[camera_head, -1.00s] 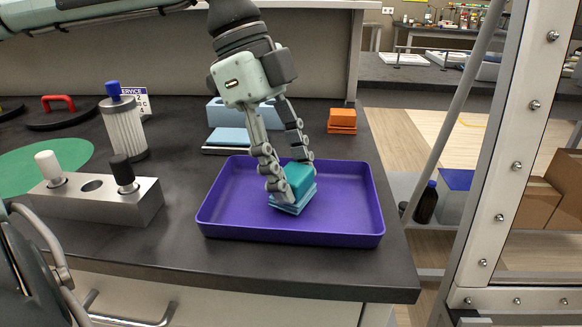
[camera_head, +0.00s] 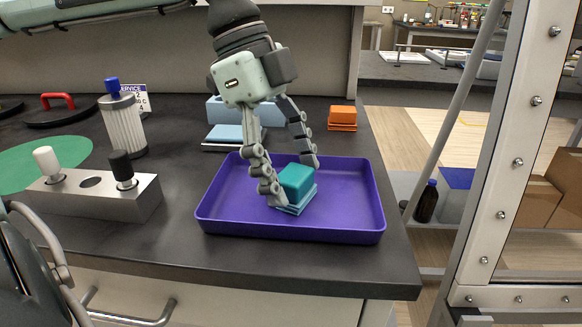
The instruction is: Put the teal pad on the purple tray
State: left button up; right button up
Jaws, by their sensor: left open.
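The teal pad (camera_head: 297,182), a small stacked block with a wider, lighter base, rests inside the purple tray (camera_head: 350,229). The tray lies on the dark bench near its front right corner. My left gripper (camera_head: 293,176) reaches down over the tray from above. Its fingers are spread, one at the pad's left side and one behind its upper right. The left finger hides part of the pad's left edge.
Behind the tray are an orange block (camera_head: 342,117) and a light blue pad (camera_head: 232,135). A metal frame post (camera_head: 520,140) rises at the right.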

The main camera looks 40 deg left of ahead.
pick_arm(q)
jog(key=shift+r, duration=0.1)
jog(key=v, duration=1.1)
jog(key=shift+a+r, duration=0.2)
jog(key=shift+r, duration=0.15)
jog(key=shift+s, duration=0.1)
